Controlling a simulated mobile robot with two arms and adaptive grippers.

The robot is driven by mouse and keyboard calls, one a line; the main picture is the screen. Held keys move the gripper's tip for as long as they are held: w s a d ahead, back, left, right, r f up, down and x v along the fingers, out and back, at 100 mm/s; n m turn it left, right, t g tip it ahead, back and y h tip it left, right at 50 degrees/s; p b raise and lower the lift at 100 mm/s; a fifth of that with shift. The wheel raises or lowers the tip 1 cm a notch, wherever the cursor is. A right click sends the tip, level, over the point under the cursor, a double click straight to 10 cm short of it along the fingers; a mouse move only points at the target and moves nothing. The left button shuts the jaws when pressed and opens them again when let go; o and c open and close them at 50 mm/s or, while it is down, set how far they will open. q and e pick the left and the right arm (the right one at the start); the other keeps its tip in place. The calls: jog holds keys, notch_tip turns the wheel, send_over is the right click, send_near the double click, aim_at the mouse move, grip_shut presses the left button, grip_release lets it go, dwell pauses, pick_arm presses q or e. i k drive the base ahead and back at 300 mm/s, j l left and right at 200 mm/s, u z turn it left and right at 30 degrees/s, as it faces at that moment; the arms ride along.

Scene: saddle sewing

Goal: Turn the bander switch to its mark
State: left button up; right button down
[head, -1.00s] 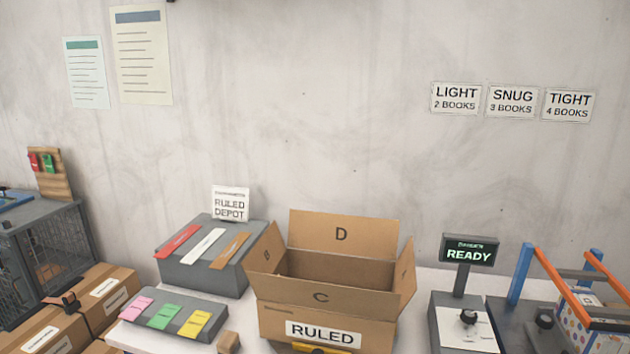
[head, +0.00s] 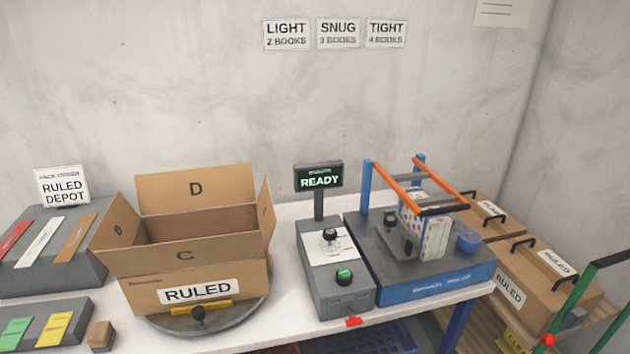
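The bander switch is a black knob (head: 330,235) on a white dial plate on top of a grey control box (head: 322,262). The marks on the plate are too small to read. A green-lit button (head: 344,273) sits in front of it on the same box. A display (head: 318,178) on a post behind reads READY. The bander (head: 430,285), with a blue and grey base and orange arms, stands to the right and has dotted books (head: 434,236) standing in it. Neither of my grippers is in view.
An open carton marked RULED (head: 195,305) stands on a round turntable (head: 255,318) left of the control box. Wall signs LIGHT (head: 286,35), SNUG (head: 338,34) and TIGHT (head: 386,34) give book counts. Closed cartons (head: 525,280) stand at the right.

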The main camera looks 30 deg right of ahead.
aim_at(353, 321)
jog(key=z, duration=1.55)
